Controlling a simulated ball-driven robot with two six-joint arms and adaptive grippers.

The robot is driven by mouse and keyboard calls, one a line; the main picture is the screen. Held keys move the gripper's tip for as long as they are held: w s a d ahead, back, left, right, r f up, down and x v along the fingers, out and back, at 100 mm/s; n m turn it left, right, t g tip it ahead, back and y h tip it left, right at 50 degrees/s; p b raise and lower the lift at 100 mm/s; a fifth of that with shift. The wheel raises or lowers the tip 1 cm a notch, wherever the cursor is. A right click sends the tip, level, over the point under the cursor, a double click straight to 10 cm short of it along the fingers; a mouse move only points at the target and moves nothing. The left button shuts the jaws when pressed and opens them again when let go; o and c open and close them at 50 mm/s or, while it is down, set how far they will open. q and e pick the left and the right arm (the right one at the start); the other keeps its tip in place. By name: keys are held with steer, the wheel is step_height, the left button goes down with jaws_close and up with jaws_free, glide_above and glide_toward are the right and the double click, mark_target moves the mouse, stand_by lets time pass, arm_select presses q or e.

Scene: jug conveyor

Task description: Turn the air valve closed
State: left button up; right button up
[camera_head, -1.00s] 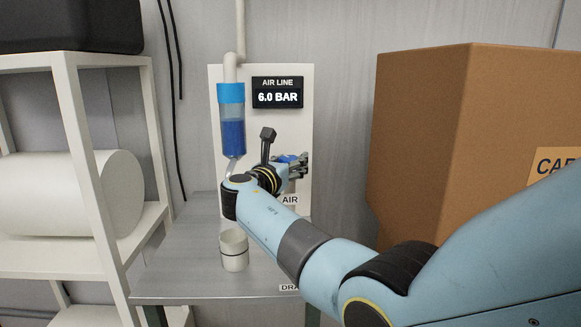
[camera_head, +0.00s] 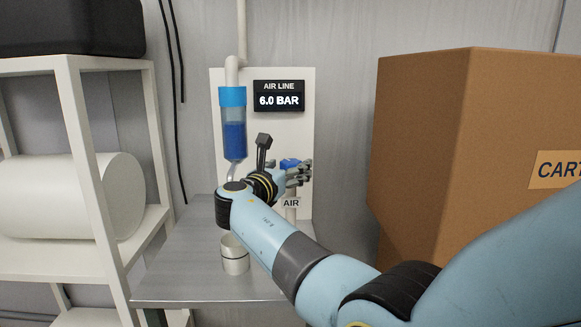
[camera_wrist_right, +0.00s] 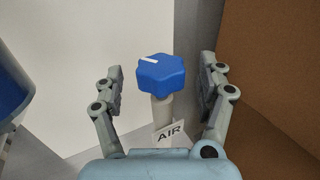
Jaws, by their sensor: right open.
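The air valve is a blue lobed knob (camera_wrist_right: 161,75) with a white mark at its upper left, on a pale stem above an AIR label (camera_wrist_right: 169,133). In the head view the knob (camera_head: 289,163) shows partly behind my right gripper (camera_head: 303,172). In the right wrist view my right gripper (camera_wrist_right: 163,85) is open, one finger on each side of the knob, with gaps visible on both sides. The display (camera_head: 279,96) reads AIR LINE 6.0 BAR. My left gripper is not in view.
A clear cylinder with blue contents (camera_head: 234,138) hangs left of the valve. A white cup (camera_head: 235,258) stands on the metal table (camera_head: 180,270) below my arm. A large carton (camera_head: 440,150) stands close on the right. A white shelf (camera_head: 88,150) is at left.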

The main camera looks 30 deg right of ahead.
steer(key=v, duration=0.5)
steer(key=shift+s+a, duration=0.2)
steer(key=shift+a, duration=0.15)
